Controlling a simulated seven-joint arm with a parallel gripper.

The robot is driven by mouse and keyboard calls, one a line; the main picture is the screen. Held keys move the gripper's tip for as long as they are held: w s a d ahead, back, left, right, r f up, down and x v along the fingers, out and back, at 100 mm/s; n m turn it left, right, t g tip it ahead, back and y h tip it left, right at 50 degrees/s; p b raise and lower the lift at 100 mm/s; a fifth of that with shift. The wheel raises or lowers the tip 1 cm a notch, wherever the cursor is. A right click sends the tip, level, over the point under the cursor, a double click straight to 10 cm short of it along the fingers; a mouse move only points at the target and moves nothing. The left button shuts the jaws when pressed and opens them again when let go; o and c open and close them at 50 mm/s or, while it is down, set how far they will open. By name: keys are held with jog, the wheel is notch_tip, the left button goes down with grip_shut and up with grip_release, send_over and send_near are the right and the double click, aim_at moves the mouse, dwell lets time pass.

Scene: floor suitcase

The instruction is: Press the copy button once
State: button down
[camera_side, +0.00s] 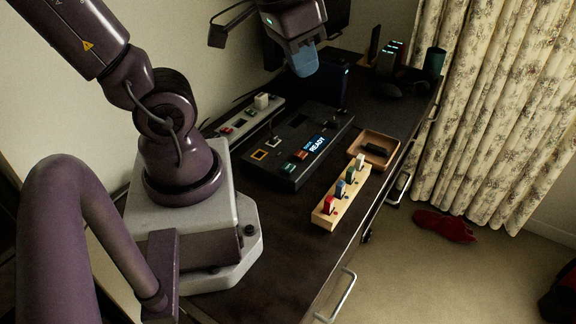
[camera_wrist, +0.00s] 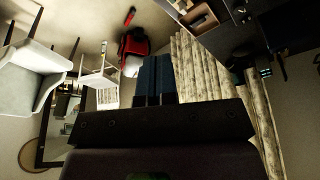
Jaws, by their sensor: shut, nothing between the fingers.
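A black console (camera_side: 285,172) lies on the dark desk, with a lit blue display (camera_side: 316,143) reading READY. Its top carries an orange-red button (camera_side: 301,155), a dark greenish button (camera_side: 287,167) and yellow-framed squares (camera_side: 258,155). Their labels are too small to read, so I cannot tell which is the copy button. My gripper (camera_side: 306,66) is above and behind the console, well clear of it, with its blue fingers shut and empty. In the wrist view the shut fingers (camera_wrist: 154,80) point out into the room, and the console cannot be made out.
A wooden block with several coloured switches (camera_side: 341,197) stands in front of the console. A wooden tray (camera_side: 373,150) holds a dark item. A grey panel with a white knob (camera_side: 262,101) lies behind the console. A dark cup (camera_side: 434,63) stands at the desk's far end near the curtain (camera_side: 490,110).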

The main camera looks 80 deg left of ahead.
jog(key=a+f+n+g+h, duration=0.2)
jog(key=a+f+n+g, duration=0.15)
jog(key=f, duration=0.25)
jog(key=n+t+h, duration=0.3)
jog(key=n+h, duration=0.4)
jog(key=n, duration=0.1)
send_over(286, 167)
notch_tip(286, 167, down, 10)
jog(key=shift+f, duration=0.15)
jog(key=shift+m, duration=0.25)
jog(key=shift+f, duration=0.1)
jog(key=shift+f, duration=4.3)
jog(key=shift+f, duration=0.1)
